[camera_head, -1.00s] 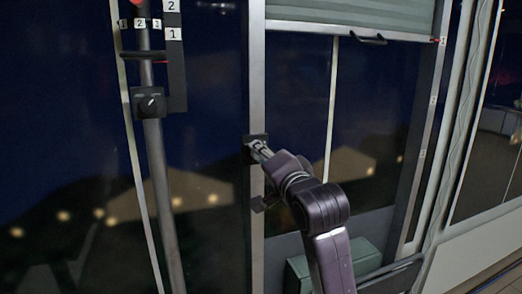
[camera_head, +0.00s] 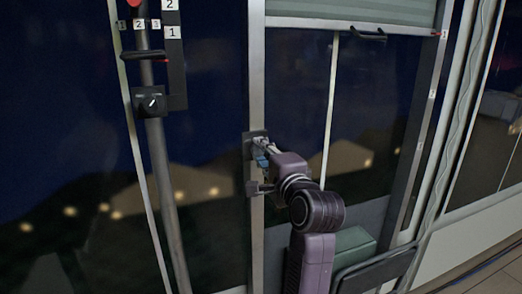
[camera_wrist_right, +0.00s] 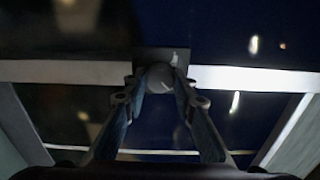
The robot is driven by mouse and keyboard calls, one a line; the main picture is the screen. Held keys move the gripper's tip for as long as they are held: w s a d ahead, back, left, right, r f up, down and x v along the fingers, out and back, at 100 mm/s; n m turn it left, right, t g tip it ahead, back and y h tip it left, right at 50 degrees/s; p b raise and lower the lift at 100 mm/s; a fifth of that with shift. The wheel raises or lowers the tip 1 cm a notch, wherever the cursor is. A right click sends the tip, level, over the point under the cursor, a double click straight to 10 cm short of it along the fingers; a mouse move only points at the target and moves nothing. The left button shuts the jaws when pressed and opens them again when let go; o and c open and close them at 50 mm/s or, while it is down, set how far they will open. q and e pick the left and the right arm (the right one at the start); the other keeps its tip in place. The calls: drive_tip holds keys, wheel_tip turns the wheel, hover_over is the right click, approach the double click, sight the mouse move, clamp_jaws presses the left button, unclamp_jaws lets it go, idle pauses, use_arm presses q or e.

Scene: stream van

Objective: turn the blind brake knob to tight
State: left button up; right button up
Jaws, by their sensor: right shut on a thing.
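The knob that my right gripper (camera_head: 262,154) holds sits on a dark square plate (camera_head: 249,141) on the upright metal post. In the right wrist view the knob shows as a round grey cap (camera_wrist_right: 157,77) between the two fingertips of my right gripper (camera_wrist_right: 158,86). The fingers are shut on it from both sides. In the head view my gripper hides the knob, so I cannot read its pointer or any marks. The blind (camera_head: 350,10) hangs at the top of the window with a dark handle on its bottom bar. My left gripper is not in view.
Another dial (camera_head: 152,102) with a white pointer is mounted on the round pole at the left, below number labels. A green box (camera_head: 352,247) and a dark folded panel (camera_head: 378,268) stand low behind my right arm. Dark glass fills both sides of the post.

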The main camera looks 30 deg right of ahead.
drive_tip(key=shift+f, duration=0.15)
drive_tip(key=o, duration=1.2)
drive_tip(key=shift+c, duration=0.2)
drive_tip(key=shift+r, duration=0.2)
